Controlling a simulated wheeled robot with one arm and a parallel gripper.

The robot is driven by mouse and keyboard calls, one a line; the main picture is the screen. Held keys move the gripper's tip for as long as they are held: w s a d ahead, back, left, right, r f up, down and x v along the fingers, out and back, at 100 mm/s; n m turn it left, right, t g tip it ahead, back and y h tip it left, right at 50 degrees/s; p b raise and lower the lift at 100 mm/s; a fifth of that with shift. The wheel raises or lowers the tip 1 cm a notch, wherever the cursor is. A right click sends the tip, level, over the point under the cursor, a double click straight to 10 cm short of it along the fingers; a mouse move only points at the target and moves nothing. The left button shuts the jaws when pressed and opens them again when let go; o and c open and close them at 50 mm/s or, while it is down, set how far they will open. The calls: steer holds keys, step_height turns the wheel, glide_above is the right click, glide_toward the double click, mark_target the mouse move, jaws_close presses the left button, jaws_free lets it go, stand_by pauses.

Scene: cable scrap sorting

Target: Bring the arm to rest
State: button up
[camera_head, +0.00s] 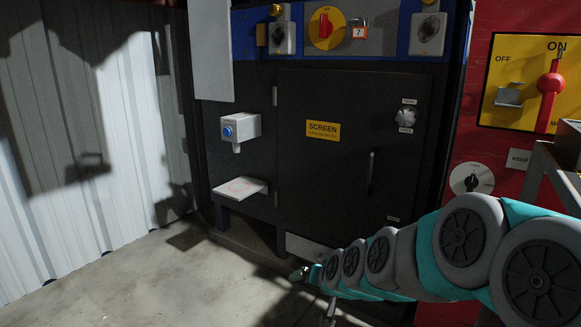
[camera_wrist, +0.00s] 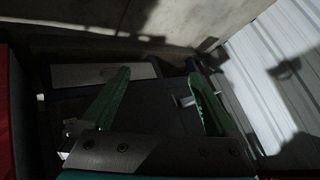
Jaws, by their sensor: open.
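My arm (camera_head: 410,255), teal and grey with round joint covers, reaches from the lower right of the head view toward the lower middle. My gripper (camera_head: 302,273) is at its far end, low in front of the dark cabinet, small and partly hidden in shadow. In the wrist view, the two green fingers of my gripper (camera_wrist: 159,73) stand apart with nothing between them. Whether the gripper touches the cabinet cannot be told.
The dark cabinet (camera_head: 350,190) carries a yellow SCREEN label (camera_head: 323,131), a white dispenser-like box (camera_head: 240,129) and a small white shelf (camera_head: 240,187). A red panel (camera_head: 481,150) with a yellow switch plate (camera_head: 521,75) stands right. Concrete floor (camera_head: 120,285) is open at left.

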steer(key=s+d+n+g+h, duration=0.1)
steer(key=s+d+g, duration=0.2)
steer(key=s, duration=0.9)
steer(key=s+d+n+g+h, duration=0.1)
steer(key=s+d+g, duration=0.3)
steer(key=s, duration=0.8)
steer(key=s+d+n+g+h, duration=0.1)
steer(key=s+d+g+h, duration=0.15)
steer(key=s, duration=0.95)
step_height(320, 180, up, 13)
steer(key=p, duration=1.3)
steer(key=shift+s+d+y+p, duration=0.3)
steer(key=shift+s+y+p, duration=0.1)
steer(key=shift+s+y, duration=0.05)
steer(key=shift+g, duration=0.25)
